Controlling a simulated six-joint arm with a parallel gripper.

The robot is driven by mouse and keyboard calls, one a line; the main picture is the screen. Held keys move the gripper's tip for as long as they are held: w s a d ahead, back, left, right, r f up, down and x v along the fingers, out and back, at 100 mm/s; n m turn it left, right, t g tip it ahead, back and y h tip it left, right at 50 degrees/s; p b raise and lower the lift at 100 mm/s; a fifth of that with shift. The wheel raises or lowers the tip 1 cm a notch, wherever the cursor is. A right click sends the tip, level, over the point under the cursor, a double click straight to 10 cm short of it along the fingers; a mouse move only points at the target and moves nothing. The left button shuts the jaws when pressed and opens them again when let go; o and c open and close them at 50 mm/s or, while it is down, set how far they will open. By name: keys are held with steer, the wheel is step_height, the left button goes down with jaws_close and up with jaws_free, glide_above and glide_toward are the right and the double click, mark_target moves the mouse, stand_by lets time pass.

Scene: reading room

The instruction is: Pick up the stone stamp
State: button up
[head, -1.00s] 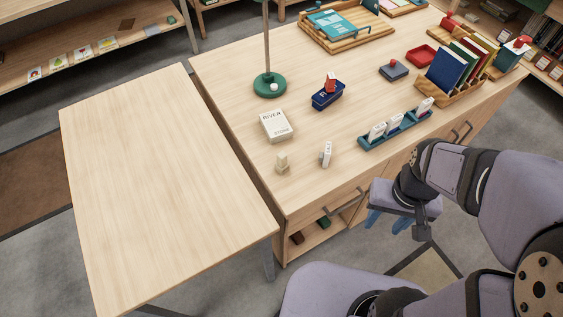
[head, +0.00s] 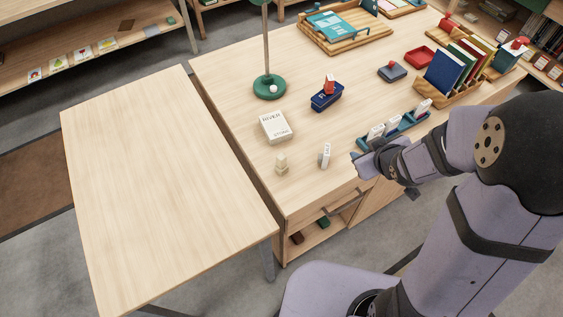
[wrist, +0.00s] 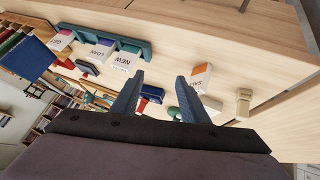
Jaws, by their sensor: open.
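The stone stamp (head: 282,165), a small beige block with a narrower knob, stands upright near the desk's left front corner. In the wrist view it (wrist: 243,104) lies right of the fingers. A white upright block (head: 325,156) stands close to its right; in the wrist view this block (wrist: 200,77) has an orange mark and shows near the right fingertip. My gripper (wrist: 157,78) is open, with nothing between its blue fingers. In the head view my gripper (head: 358,164) is at the desk's front edge, right of both and apart from the stamp; its fingers are partly hidden.
A white box (head: 276,127) lies behind the stamp. A teal holder (head: 408,125) with labelled white blocks is close behind my gripper. A green lamp base (head: 269,87) and a blue tray (head: 326,98) stand farther back. The side table (head: 160,190) is bare.

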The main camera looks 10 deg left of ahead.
mark_target(284, 164)
steer(key=a+n+y, duration=0.1)
steer(key=a+y, duration=0.1)
steer(key=a, duration=0.1)
steer(key=a+f+n+y+b, duration=0.1)
steer(key=a, duration=0.2)
steer(key=a+f+n+t+y+b, duration=0.1)
steer(key=a+y, duration=0.1)
steer(key=a, duration=0.1)
steer(key=shift+w+a+n+y, duration=0.25)
steer(key=shift+a+n+y, duration=0.05)
steer(key=shift+a+n, duration=0.1)
steer(key=s+a+f+y+b, duration=0.2)
steer(key=a+y+b, duration=0.1)
steer(key=s+a+f+y+b, duration=0.1)
steer(key=s+a+f, duration=0.1)
steer(key=shift+a+n, duration=0.1)
steer(key=shift+n, duration=0.3)
steer(key=s+f+y+b, duration=0.1)
steer(key=s+a+f+y+b, duration=0.1)
steer(key=s+b, duration=0.1)
steer(key=shift+m+y, duration=0.4)
steer(key=shift+s+d+f+m+t+b, duration=0.1)
steer(key=shift+s+f+m+t+b, duration=0.2)
steer(key=shift+s+m+t+b, duration=0.25)
steer(key=shift+p+x, duration=0.45)
steer(key=shift+x, duration=0.95)
steer(key=shift+p+x, duration=0.75)
steer(key=shift+x, duration=1.6)
steer(key=shift+r, duration=0.2)
jaws_close()
